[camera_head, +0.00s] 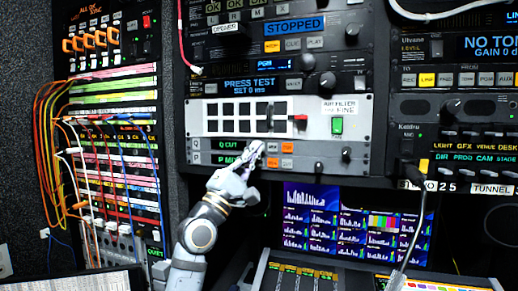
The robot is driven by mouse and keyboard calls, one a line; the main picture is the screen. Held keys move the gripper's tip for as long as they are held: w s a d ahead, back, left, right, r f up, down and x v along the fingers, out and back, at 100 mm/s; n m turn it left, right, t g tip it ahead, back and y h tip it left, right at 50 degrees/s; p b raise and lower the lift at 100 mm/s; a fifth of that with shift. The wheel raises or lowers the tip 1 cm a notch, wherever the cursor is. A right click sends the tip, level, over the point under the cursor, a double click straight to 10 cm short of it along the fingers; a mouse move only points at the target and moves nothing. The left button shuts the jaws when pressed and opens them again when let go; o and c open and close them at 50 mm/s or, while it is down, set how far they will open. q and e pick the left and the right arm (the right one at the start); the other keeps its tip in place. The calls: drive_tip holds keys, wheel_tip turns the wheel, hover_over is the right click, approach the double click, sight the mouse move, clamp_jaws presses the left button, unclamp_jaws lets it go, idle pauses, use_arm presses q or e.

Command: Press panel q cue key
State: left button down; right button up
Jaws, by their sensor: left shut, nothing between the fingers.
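The Q row of the panel (225,145) shows a dark display with green text "Q CUT", in the rack at the middle of the head view. Small keys (287,148) sit just right of it, some lit orange; their lettering is too small to read, so I cannot tell which is the cue key. My left gripper (256,152) is shut and empty. Its fingertips point up in front of the panel, just left of the keys, and hide part of the panel face. I cannot tell whether they touch it. My right gripper is not in view.
The row below, "P MIX" (227,159), lies close under the Q row, with more small keys beside it. A white air filter panel (215,128) sits just above. A monitor (300,220) and a sloped console (300,277) stand below. Cabled patch bays (115,165) fill the left.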

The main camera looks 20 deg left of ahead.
use_arm(q)
drive_tip(key=shift+w, duration=0.3)
idle(0.5)
idle(0.4)
drive_tip(key=shift+s+r+p, duration=0.1)
drive_tip(key=shift+s+p, duration=0.3)
drive_tip(key=shift+s, duration=0.4)
drive_tip(key=s+p, duration=0.3)
drive_tip(key=s, duration=0.2)
drive_tip(key=shift+a+p, duration=0.1)
drive_tip(key=shift+p, duration=0.2)
